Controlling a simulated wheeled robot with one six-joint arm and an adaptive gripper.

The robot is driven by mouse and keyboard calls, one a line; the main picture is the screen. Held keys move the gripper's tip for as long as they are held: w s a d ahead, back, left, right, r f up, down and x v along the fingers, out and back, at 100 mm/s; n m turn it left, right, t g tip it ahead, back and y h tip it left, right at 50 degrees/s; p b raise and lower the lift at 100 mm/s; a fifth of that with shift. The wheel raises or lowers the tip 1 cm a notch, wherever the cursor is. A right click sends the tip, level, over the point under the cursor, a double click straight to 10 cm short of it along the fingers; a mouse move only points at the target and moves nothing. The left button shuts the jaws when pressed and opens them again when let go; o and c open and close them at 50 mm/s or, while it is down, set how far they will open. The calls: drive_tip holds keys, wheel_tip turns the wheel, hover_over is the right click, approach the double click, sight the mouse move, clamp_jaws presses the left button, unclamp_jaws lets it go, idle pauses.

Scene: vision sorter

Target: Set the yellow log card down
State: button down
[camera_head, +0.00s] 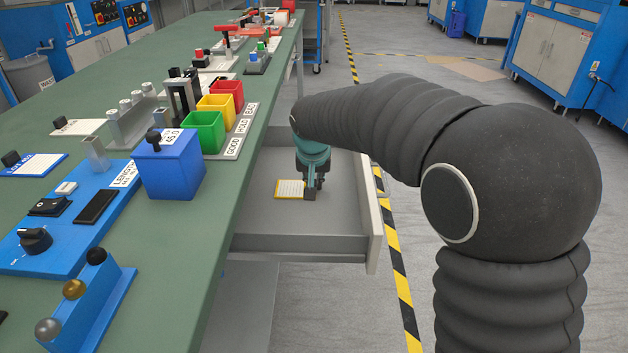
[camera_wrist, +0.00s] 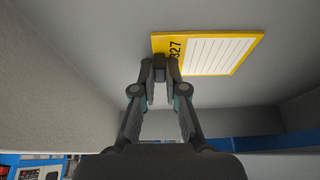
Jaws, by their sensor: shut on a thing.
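The yellow log card (camera_head: 289,190) is a flat card with a yellow border, white ruled lines and the number 327. It is inside the open grey drawer (camera_head: 290,242), over the drawer floor. My gripper (camera_head: 311,194) reaches down into the drawer at the card's right end. In the wrist view the card (camera_wrist: 218,54) shows beyond the fingertips, and my gripper (camera_wrist: 167,66) is shut on its numbered edge. I cannot tell whether the card touches the drawer floor.
The green workbench (camera_head: 190,240) stands left of the drawer. Green (camera_head: 203,133), yellow (camera_head: 217,114) and red (camera_head: 230,98) bins and a blue box (camera_head: 168,172) stand on it. The drawer's right wall (camera_head: 371,215) is close to my arm. The drawer's front floor is clear.

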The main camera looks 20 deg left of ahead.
drive_tip(key=c, duration=1.2)
unclamp_jaws()
